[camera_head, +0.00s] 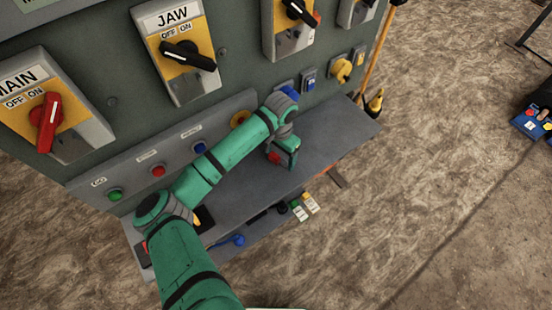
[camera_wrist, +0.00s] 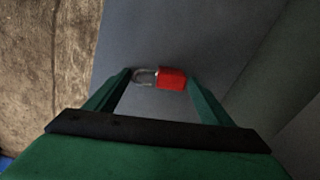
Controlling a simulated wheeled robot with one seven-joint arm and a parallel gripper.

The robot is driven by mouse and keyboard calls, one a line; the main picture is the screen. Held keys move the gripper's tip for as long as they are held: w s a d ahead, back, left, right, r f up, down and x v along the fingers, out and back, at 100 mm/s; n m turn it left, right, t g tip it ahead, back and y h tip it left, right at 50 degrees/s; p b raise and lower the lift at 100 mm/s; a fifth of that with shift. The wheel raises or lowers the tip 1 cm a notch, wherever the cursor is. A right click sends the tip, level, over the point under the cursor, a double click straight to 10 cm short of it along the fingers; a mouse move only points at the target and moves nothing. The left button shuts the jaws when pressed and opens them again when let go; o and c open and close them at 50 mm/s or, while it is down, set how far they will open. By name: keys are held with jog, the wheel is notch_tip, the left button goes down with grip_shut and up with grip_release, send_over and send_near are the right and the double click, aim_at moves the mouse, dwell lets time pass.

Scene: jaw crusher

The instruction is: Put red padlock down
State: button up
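The red padlock (camera_wrist: 172,78) lies crosswise between the fingertips of my gripper (camera_wrist: 160,80) in the wrist view. Its red body is against the right finger and its grey shackle reaches the left finger. My gripper appears shut on it, with the fingers spread by its length. In the head view, my gripper (camera_head: 284,155) points down over the grey shelf (camera_head: 232,188) of the control panel, with the red padlock (camera_head: 275,158) at its tip. The padlock is low over the shelf; whether it touches the surface cannot be told.
The panel behind the shelf carries the MAIN switch (camera_head: 46,122), the JAW switch (camera_head: 187,55) and several push buttons. A yellow padlock (camera_head: 342,70) hangs at the right. Tags (camera_head: 303,207) and a blue item (camera_head: 238,240) hang below the shelf's front. The shelf's right part is clear.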

jog(key=c, duration=1)
jog(key=shift+r, duration=0.1)
jog(key=shift+c, duration=0.2)
